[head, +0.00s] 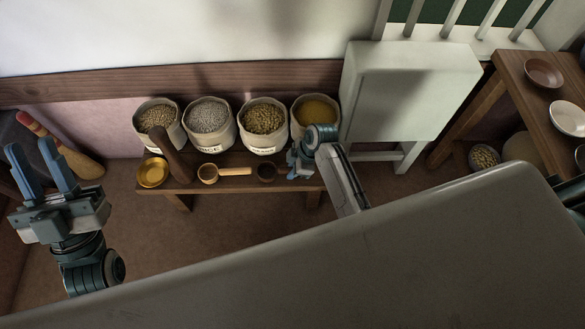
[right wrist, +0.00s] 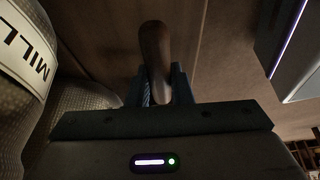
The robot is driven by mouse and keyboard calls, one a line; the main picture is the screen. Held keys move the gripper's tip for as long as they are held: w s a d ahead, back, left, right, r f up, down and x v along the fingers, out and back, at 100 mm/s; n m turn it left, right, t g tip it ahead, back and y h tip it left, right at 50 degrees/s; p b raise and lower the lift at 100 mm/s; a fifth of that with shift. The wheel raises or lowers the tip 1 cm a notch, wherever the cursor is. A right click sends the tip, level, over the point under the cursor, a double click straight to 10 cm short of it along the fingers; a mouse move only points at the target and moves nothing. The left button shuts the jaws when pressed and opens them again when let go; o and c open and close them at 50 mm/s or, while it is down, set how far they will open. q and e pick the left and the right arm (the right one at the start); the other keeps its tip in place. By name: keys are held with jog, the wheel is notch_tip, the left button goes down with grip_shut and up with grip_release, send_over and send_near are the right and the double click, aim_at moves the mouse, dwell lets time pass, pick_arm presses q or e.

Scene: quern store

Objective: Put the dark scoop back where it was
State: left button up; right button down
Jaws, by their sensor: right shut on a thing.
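The dark scoop (head: 266,173) is over the front of the low wooden bench, its dark bowl to the left and its handle toward my right gripper (head: 293,166). I cannot tell whether it touches the bench. In the right wrist view, the right gripper (right wrist: 160,88) is shut on a rounded brown handle (right wrist: 155,48), with a finger on each side. My left gripper (head: 32,152) is open and empty at the far left, away from the bench.
On the bench (head: 225,187) stand several grain sacks, including a yellow-filled one (head: 315,110). A light wooden scoop (head: 208,173), a yellow bowl-like piece (head: 153,173) and a dark brown upright piece (head: 176,158) are left of the dark scoop. A pale cabinet (head: 400,95) stands at right.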

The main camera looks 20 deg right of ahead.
jog(key=c, duration=1.3)
grip_release()
jog(key=shift+f, duration=0.1)
